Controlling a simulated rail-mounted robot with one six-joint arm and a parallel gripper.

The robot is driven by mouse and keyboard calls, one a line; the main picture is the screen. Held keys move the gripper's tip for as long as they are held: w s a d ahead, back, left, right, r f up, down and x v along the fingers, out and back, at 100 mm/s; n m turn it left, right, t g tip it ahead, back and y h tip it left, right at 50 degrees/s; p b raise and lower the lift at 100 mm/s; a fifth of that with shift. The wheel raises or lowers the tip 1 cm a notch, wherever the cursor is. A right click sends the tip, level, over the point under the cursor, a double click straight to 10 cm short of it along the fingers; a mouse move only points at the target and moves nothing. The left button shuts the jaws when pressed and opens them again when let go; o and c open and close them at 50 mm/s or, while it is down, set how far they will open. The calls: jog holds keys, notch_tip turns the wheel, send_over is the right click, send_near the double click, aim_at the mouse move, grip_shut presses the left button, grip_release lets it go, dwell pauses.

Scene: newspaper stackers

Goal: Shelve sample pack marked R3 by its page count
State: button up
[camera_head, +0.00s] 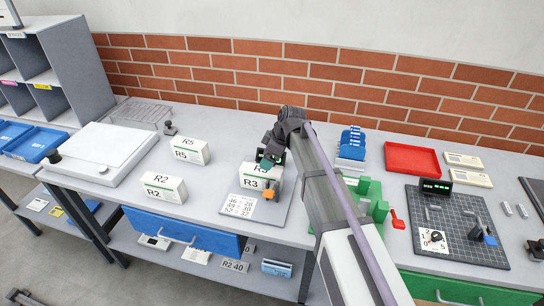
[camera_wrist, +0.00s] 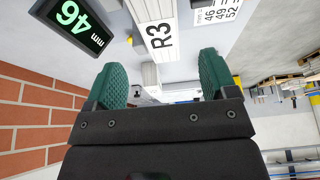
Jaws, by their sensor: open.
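The white sample pack R3 (camera_head: 257,183) stands on a grey plate (camera_head: 283,201) in the middle of the bench. It also shows in the wrist view (camera_wrist: 161,38), with its R3 label facing the camera. A number card (camera_head: 239,206) lies beside the pack. The grey pigeonhole shelf (camera_head: 72,52) has pink and yellow labels.
Packs R5 (camera_head: 190,150) and R2 (camera_head: 163,187) stand to the left, near a white flat-topped device (camera_head: 100,152). Right of my arm are a green fixture (camera_head: 372,196), a red tray (camera_head: 411,159) and a dark grid board (camera_head: 455,225). A brick wall bounds the back.

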aim_at(261, 170)
jog(key=b+x, duration=0.6)
jog(key=x, duration=0.3)
jog(key=shift+d+b, duration=0.2)
jog(key=shift+b, duration=0.2)
jog(key=shift+r, duration=0.15)
jog(key=c, duration=1.3)
jog(key=shift+a+r, duration=0.1)
jog(key=shift+s+r+p, duration=0.15)
jog(key=shift+s+p, duration=0.05)
jog(key=shift+p, duration=0.15)
notch_tip(261, 170, up, 13)
jog(key=p, duration=1.3)
